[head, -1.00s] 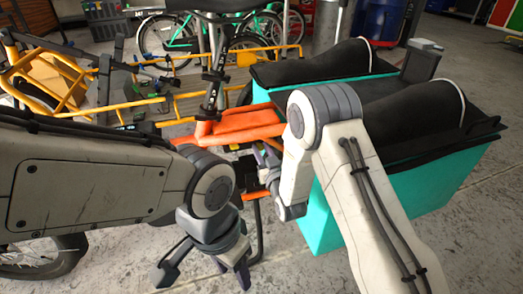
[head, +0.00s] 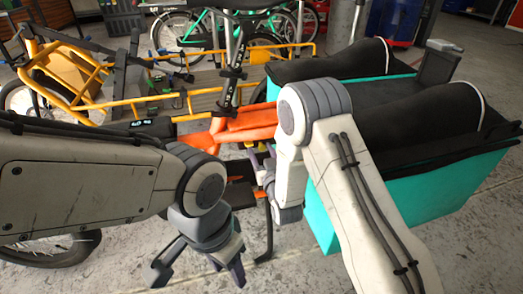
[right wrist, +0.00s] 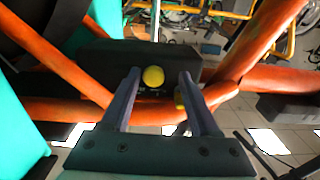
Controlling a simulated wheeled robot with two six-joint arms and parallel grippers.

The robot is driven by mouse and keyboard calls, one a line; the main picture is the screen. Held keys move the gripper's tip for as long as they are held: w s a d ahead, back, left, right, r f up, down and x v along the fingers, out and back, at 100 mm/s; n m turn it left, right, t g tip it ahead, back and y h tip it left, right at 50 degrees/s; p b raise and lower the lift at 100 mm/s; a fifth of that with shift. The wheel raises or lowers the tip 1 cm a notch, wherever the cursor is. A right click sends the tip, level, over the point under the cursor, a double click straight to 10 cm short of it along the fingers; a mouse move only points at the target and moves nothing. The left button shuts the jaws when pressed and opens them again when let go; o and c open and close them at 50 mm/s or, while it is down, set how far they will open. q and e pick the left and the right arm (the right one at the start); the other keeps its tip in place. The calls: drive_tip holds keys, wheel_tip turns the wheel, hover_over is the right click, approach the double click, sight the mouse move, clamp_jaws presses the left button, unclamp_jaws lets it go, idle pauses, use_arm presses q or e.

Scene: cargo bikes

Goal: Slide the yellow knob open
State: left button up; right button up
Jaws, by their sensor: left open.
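The yellow knob (right wrist: 153,76) is a small round button on a dark box (right wrist: 110,62) fixed among the orange frame tubes of the cargo bike. My right gripper (right wrist: 159,74) is open, its two fingers pointing at the box on either side of the knob. A gap shows between the knob and each finger; whether the fingertips touch the box is unclear. In the head view my right arm mostly hides this gripper beside the orange frame (head: 240,125). My left gripper (head: 200,272) is open and empty, low over the floor.
A turquoise cargo box (head: 425,195) with black covers stands right of my right arm. A yellow-framed cargo bike (head: 110,103) stands behind on the left. A second small yellow part (right wrist: 179,97) shows beside my right gripper's right finger.

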drive_tip(key=shift+d, duration=0.15)
drive_tip(key=shift+s, duration=0.3)
drive_tip(key=p+v, duration=0.2)
drive_tip(key=v, duration=0.8)
drive_tip(key=shift+p, duration=0.35)
drive_tip(key=shift+w, duration=0.1)
